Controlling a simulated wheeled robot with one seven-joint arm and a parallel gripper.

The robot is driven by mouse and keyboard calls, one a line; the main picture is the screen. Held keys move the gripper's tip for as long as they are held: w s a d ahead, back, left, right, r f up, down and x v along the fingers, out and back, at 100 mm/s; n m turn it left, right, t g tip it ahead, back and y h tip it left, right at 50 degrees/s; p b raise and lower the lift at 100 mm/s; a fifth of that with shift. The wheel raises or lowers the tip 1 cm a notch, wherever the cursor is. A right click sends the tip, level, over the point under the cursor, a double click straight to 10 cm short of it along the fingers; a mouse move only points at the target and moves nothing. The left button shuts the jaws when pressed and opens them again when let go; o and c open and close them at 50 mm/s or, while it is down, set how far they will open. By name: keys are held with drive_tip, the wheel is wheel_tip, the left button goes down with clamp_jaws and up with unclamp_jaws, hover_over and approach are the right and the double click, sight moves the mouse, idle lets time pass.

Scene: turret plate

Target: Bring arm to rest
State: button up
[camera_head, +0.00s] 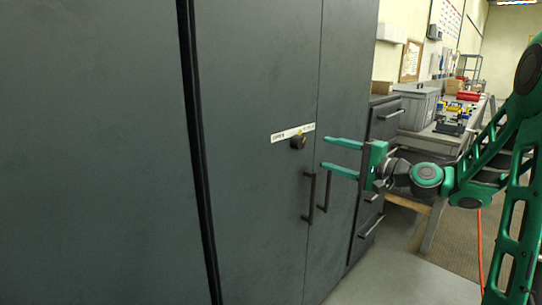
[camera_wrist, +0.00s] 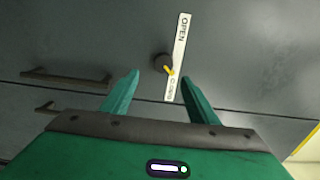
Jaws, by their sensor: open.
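My gripper (camera_head: 342,157) is green and open, in front of the dark cabinet (camera_head: 262,210) at the right in the head view. Its two fingers are apart with nothing between them. In the wrist view my gripper (camera_wrist: 158,88) points at the cabinet door, with a dark round knob (camera_wrist: 163,62) just beyond the fingertips. The knob has a yellow mark and sits beside a white label strip (camera_wrist: 180,45) reading OPEN at one end. In the head view the knob (camera_head: 298,142) shows left of the fingers, apart from them.
Two dark vertical handles (camera_head: 309,197) are on the cabinet doors, below and near the fingers. A drawer unit (camera_head: 380,125) stands right of the cabinet. A workbench with a grey bin (camera_head: 417,107) and tools is farther back. Open floor (camera_head: 385,265) lies below my arm.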

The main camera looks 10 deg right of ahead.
drive_tip(key=s+d+f+n+g+h, duration=0.2)
drive_tip(key=s+f+n+g+h, duration=0.45)
drive_tip(key=s+f, duration=0.75)
drive_tip(key=s+d+g+h, duration=0.1)
drive_tip(key=s+d+g, duration=0.1)
drive_tip(key=s, duration=0.7)
drive_tip(key=s+d+f+m+g+h, duration=0.1)
drive_tip(key=s+d+g, duration=0.2)
drive_tip(key=s, duration=0.6)
drive_tip(key=s+d+f+m+g+h, duration=0.1)
drive_tip(key=s+d+g+h, duration=0.1)
drive_tip(key=s, duration=0.7)
drive_tip(key=shift+d+g, duration=0.5)
drive_tip(key=shift+g, duration=0.05)
drive_tip(key=shift+s, duration=0.1)
